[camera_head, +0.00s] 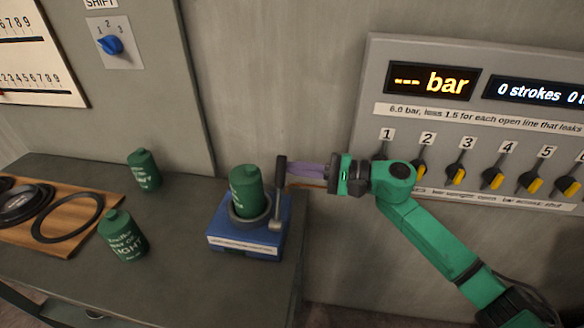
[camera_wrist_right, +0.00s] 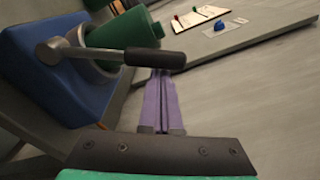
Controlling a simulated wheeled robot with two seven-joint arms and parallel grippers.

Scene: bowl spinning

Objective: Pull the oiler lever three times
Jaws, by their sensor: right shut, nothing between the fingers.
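The oiler is a blue base (camera_head: 240,240) with a green bottle (camera_head: 243,190) seated in its grey ring. Its lever has a black handle (camera_head: 281,174) standing upright at the right side. In the wrist view the black handle (camera_wrist_right: 150,57) crosses just past my fingertips. My right gripper (camera_head: 290,170) is shut and empty, its purple fingers together. Its tips are at the handle's right side; I cannot tell whether they touch it. The fingers also show in the wrist view (camera_wrist_right: 161,80). My left gripper is out of view.
Two loose green bottles (camera_head: 123,236) (camera_head: 144,170) and a wooden board (camera_head: 105,185) with black rings are left on the table (camera_head: 180,270). The wall panel (camera_head: 375,75) reads "--- bar" and "0 strokes", above a row of yellow-black valve knobs (camera_head: 457,175).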

